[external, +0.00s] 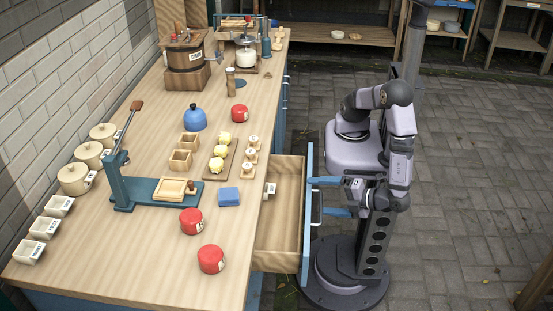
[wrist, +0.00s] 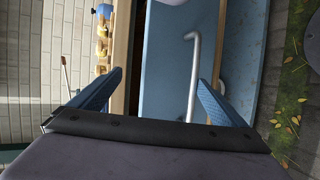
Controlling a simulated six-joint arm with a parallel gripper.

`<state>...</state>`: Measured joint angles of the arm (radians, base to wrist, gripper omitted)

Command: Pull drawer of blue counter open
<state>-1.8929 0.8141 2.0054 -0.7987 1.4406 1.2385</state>
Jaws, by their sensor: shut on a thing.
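The blue counter (external: 150,240) has a wooden top, and its drawer (external: 262,262) stands pulled out toward my arm. The drawer has a blue front (external: 308,240) and pale wooden sides, and the part of its inside that shows looks mostly bare. A pale metal bar handle (external: 318,205) is on the front; it also shows in the wrist view (wrist: 193,75).
The counter top holds red round pots (external: 211,259), a blue press (external: 123,185), a blue block (external: 229,196), a blue domed thing (external: 194,118) and a wooden churn (external: 186,60). Paved floor (external: 460,190) is open to the right of my base. Shelves stand at the back.

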